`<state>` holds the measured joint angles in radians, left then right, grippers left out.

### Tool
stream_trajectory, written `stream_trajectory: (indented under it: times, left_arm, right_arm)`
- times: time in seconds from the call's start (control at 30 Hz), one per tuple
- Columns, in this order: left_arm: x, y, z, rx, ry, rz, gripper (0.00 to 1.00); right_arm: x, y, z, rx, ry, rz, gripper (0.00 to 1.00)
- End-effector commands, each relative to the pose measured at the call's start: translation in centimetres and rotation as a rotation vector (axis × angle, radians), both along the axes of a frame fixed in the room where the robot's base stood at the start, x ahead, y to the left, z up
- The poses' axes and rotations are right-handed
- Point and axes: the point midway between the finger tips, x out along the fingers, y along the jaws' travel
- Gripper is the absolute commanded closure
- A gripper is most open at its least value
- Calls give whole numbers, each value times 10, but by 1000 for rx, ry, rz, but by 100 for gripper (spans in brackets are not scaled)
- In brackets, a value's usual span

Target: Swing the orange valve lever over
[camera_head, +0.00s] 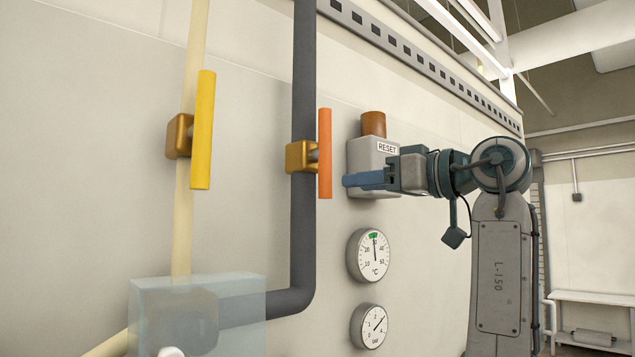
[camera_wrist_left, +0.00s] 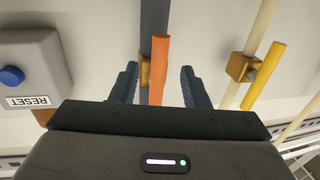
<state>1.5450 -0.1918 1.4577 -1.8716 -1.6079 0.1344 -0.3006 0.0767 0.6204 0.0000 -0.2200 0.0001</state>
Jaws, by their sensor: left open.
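The orange valve lever (camera_head: 325,153) stands upright on a brass valve body (camera_head: 299,157) on the dark grey vertical pipe. It also shows in the left wrist view (camera_wrist_left: 159,70), in the gap between my fingers. My left gripper (camera_head: 346,181) is just right of the lever's lower half in the head view, with its blue fingers pointing at it. In the wrist view the gripper (camera_wrist_left: 157,78) is open, one finger on each side of the lever, with a gap on both sides. It holds nothing. My right gripper is not in view.
A yellow lever (camera_head: 203,130) sits on a cream pipe to the left. A grey RESET box (camera_head: 372,160) is on the wall behind my gripper; its blue button (camera_wrist_left: 11,76) shows in the wrist view. Two gauges (camera_head: 368,255) (camera_head: 368,326) are below. A translucent box (camera_head: 150,315) surrounds the lower pipes.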

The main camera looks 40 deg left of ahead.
Motion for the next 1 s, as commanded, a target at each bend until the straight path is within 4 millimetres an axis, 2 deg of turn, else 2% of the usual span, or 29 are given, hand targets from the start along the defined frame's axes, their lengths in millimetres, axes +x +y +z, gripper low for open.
stream_trajectory:
  times: [0.03,0.2,0.4,0.6,0.83,0.87,1.0]
  left_arm:
    - [-2,11,5,0,0,4,58]
    - [-5,45,5,1,1,5,58]
    - [-8,73,3,1,1,3,58]
    - [-10,84,1,1,2,0,58]
    - [-9,85,0,1,1,-1,58]
    - [-9,85,0,1,1,0,60]
    - [-9,85,0,1,1,0,88]
  right_arm:
    - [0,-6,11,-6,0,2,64]
    - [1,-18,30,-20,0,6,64]
    - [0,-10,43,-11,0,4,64]
    - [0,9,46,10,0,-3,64]
    - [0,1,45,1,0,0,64]
    - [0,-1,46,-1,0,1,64]
    - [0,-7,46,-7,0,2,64]
